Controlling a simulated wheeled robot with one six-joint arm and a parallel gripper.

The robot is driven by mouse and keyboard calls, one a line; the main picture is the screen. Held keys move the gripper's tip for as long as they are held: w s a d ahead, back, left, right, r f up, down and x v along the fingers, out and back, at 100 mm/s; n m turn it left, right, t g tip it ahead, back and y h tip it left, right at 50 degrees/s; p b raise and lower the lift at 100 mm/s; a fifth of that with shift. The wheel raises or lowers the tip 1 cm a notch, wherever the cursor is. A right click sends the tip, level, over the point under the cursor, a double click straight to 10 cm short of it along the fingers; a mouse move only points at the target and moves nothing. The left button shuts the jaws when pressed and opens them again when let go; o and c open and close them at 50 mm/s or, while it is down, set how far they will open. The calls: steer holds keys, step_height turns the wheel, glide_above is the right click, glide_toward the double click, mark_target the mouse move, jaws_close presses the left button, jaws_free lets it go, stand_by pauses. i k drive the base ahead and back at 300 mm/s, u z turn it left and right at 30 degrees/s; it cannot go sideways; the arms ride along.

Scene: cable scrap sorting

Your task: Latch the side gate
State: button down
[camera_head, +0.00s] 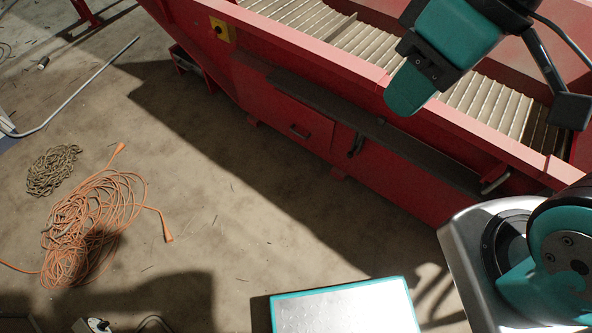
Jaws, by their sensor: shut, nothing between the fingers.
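The red machine (345,72) runs diagonally across the upper part of the head view. On its near side is a red panel (280,112) with a small dark handle (299,131), which looks like the side gate, though I cannot be sure. A dark lever (355,146), possibly its latch, hangs just right of the panel. Whether it is engaged cannot be told. My teal and black arm reaches over the machine at the upper right. I cannot make out my gripper's fingertips, and no finger touches the panel or lever.
A long dark ledge (370,128) juts out above the lever. Metal slats (300,16) line the machine's top. A teal-edged plate (345,308) is at bottom centre. An orange cord (88,220) and a chain (53,170) lie at left. The middle floor is clear.

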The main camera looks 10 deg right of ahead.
mark_target(350, 154)
steer(key=u, duration=1.3)
steer(key=k, duration=0.6)
steer(key=z, duration=2.75)
